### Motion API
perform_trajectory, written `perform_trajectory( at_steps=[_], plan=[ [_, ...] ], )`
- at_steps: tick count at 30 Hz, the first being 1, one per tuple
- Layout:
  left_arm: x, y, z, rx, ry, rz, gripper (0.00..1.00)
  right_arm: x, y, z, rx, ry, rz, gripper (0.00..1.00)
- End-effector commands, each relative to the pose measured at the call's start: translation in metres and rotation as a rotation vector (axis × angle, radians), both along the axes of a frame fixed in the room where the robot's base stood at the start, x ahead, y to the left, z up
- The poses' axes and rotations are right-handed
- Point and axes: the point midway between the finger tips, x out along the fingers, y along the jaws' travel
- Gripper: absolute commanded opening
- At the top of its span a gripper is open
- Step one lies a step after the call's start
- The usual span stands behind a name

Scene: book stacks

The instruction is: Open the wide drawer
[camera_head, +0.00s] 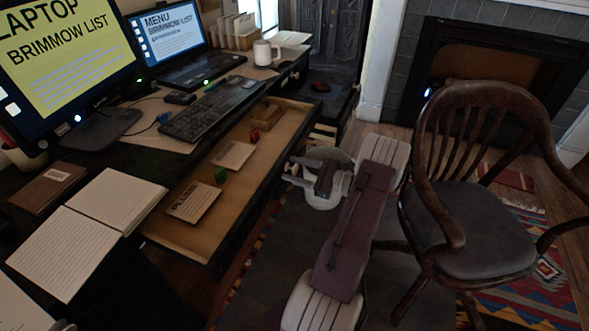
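The wide drawer (228,212) under the desk stands pulled out, with its tan floor and dark front edge showing. Inside lie paper cards (194,202), a green cube (221,174) and a red cube (254,135). My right gripper (291,172) is just to the right of the drawer's front, with its two fingers pointing left towards it. The fingers look apart, with nothing seen between them. Contact with the drawer cannot be made out, and the handle is not visible. My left gripper is not in view.
The desk holds a monitor (60,55), a laptop (175,45), a keyboard (210,107), a white mug (265,53) and an open book (85,228). A wooden chair (480,230) stands to the right of my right arm. A fireplace (500,65) is behind.

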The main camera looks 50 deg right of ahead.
Motion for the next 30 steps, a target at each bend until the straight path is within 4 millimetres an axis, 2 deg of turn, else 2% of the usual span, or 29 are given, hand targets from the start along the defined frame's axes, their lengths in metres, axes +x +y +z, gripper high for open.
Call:
perform_trajectory(
  at_steps=[10, 21, 25, 30],
  plan=[
    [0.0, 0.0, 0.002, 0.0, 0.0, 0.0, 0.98, -0.003, -0.002, 0.001, 0.0, -0.001, -0.003, 0.55],
    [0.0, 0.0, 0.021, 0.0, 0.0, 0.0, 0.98, -0.07, -0.03, 0.002, 0.0, -0.001, -0.005, 0.55],
    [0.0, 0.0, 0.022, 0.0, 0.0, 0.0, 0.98, -0.082, -0.034, 0.001, 0.0, -0.001, -0.002, 0.55],
    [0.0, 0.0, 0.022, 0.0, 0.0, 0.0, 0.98, -0.084, -0.035, 0.0, 0.001, -0.001, -0.001, 0.55]
  ],
)
